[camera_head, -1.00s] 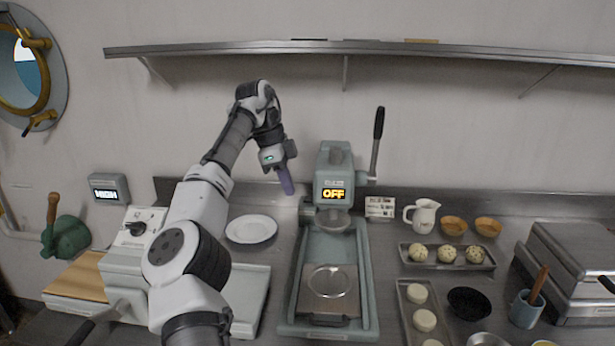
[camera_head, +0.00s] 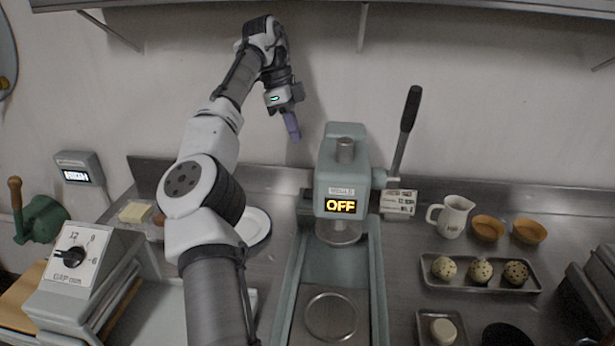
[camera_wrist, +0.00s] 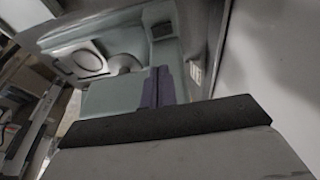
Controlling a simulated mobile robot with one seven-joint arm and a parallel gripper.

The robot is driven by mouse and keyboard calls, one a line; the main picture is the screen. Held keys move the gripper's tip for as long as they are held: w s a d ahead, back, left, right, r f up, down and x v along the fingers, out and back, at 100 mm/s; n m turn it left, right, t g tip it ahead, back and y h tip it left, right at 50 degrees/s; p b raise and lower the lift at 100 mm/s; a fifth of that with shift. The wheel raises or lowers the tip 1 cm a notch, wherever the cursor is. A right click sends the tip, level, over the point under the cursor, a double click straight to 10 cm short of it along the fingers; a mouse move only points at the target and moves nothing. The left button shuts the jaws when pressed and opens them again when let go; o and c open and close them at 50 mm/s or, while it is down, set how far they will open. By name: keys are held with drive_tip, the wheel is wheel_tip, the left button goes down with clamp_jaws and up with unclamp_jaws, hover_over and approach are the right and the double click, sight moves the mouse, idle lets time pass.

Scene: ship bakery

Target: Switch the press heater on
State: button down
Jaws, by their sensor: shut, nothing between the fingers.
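The press (camera_head: 342,165) is a grey-green machine with a display (camera_head: 341,206) that reads OFF in yellow letters. A lever with a black grip (camera_head: 410,108) rises at its right side. A round plate (camera_head: 331,315) lies on the press bed below the head. My gripper (camera_head: 293,136) is shut and empty, with its purple fingers pointing down, above and left of the press head and apart from it. In the wrist view the gripper's fingers (camera_wrist: 158,88) show in front of the grey-green press (camera_wrist: 112,98). I cannot make out a heater switch.
A dial box marked GAP mm (camera_head: 72,255) stands at the left. A white plate (camera_head: 258,226) is partly behind my arm. A jug (camera_head: 451,216), orange bowls (camera_head: 488,228) and a tray of speckled balls (camera_head: 425,284) stand right of the press. A shelf (camera_head: 300,8) runs above.

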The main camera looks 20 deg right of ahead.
sight(310, 195)
drive_tip(key=shift+s+a, duration=0.1)
drive_tip(key=shift+s, duration=0.1)
drive_tip(key=x, duration=0.9)
drive_tip(key=a+x, duration=0.1)
drive_tip(key=x, duration=0.3)
drive_tip(key=shift+d+f, duration=0.1)
drive_tip(key=shift+f, duration=0.35)
drive_tip(key=shift+f+b, duration=0.1)
drive_tip(key=shift+b, duration=0.2)
